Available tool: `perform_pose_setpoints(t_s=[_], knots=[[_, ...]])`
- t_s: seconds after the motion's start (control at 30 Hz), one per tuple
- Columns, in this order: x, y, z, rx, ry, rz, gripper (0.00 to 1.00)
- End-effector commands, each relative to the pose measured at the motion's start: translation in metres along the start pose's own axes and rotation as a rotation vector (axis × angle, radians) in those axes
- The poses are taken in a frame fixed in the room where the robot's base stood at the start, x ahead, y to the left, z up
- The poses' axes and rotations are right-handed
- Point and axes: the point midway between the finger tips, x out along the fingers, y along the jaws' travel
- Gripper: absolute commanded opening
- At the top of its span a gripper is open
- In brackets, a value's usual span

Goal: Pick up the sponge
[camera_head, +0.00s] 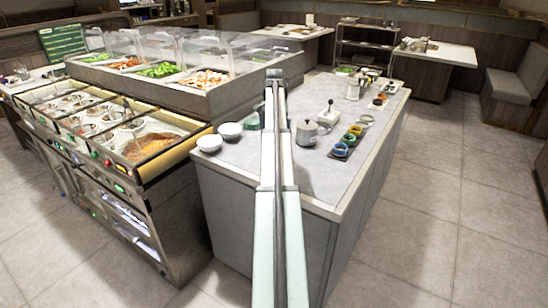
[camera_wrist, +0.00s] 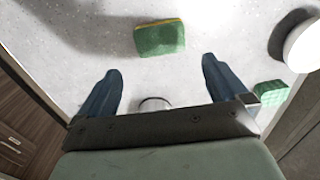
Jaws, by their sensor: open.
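In the wrist view, a green sponge (camera_wrist: 160,40) with a yellow edge lies on the pale speckled counter, beyond my fingertips and roughly centred between them. My gripper (camera_wrist: 158,82) is open, with its two blue-grey fingers wide apart and nothing between them. A second green block (camera_wrist: 271,94) lies to the right of the right finger; I cannot tell whether it is also a sponge. In the head view, a small green thing (camera_head: 251,124) shows beside my arm, near the bowls. My arm hides the gripper there.
White bowls (camera_head: 230,130) (camera_head: 209,144) stand at the counter's left edge; one rim shows in the wrist view (camera_wrist: 306,46). A lidded pot (camera_head: 306,132), a tray of coloured sauce cups (camera_head: 346,142) and a white container (camera_head: 328,115) stand right of my arm. The counter's near end (camera_head: 240,172) is clear.

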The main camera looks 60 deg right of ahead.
Motion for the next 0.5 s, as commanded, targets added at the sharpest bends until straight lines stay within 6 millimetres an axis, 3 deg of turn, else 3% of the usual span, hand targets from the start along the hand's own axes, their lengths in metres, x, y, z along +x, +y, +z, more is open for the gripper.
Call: perform_pose_setpoints(t_s=[0.2, 0.5], knots=[[0.037, 0.0, 0.001, 0.0, -0.002, 0.001, 1.0], [0.054, 0.0, 0.001, 0.0, 0.0, 0.0, 1.0]])
